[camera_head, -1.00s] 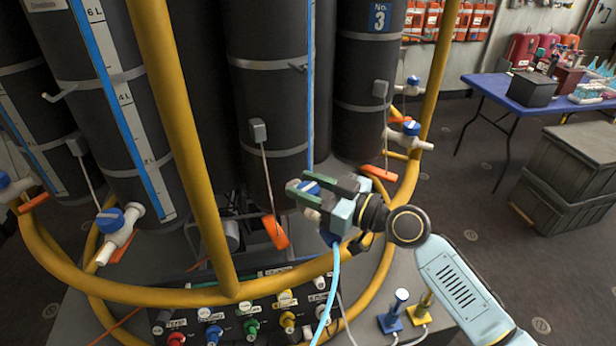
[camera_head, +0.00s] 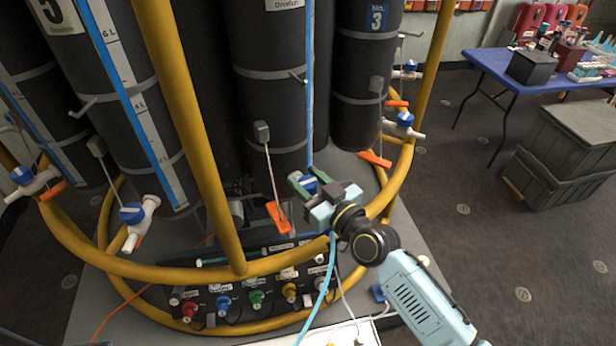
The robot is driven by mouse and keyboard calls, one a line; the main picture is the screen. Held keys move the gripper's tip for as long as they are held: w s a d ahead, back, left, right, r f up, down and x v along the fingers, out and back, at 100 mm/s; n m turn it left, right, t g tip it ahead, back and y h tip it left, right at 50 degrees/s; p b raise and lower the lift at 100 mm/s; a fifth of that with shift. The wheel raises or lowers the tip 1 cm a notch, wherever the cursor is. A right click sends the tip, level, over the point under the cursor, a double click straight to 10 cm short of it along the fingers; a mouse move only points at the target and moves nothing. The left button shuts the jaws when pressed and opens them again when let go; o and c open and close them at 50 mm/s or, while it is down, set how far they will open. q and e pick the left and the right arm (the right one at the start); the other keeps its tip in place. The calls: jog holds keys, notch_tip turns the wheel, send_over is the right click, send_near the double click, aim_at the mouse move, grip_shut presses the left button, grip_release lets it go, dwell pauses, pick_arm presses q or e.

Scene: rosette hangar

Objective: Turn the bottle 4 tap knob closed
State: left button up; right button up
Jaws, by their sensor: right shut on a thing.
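The middle dark bottle (camera_head: 270,95) stands between bottles marked 5 and 3. Its own number is out of frame, so I cannot read that it is bottle 4. A blue tap knob (camera_head: 309,185) shows low at its right side, between the green fingertips of my right gripper (camera_head: 308,182). The gripper is shut on this knob, and my forearm reaches in from the lower right. The gripper hides most of the tap body, and I cannot read the knob's angle clearly. My left gripper is not in view.
A yellow guard rail (camera_head: 190,130) rings the bottles, and my right arm crosses it. An orange tag (camera_head: 278,216) hangs left of the gripper. A panel of coloured valves (camera_head: 255,299) and a light blue hose (camera_head: 327,290) lie below. Grey crates (camera_head: 570,150) stand right on open floor.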

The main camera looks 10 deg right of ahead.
jog(key=o, duration=1)
jog(key=b+v, duration=0.1)
jog(key=v, duration=1.2)
jog(key=shift+s+d, duration=0.1)
jog(key=shift+s, duration=0.1)
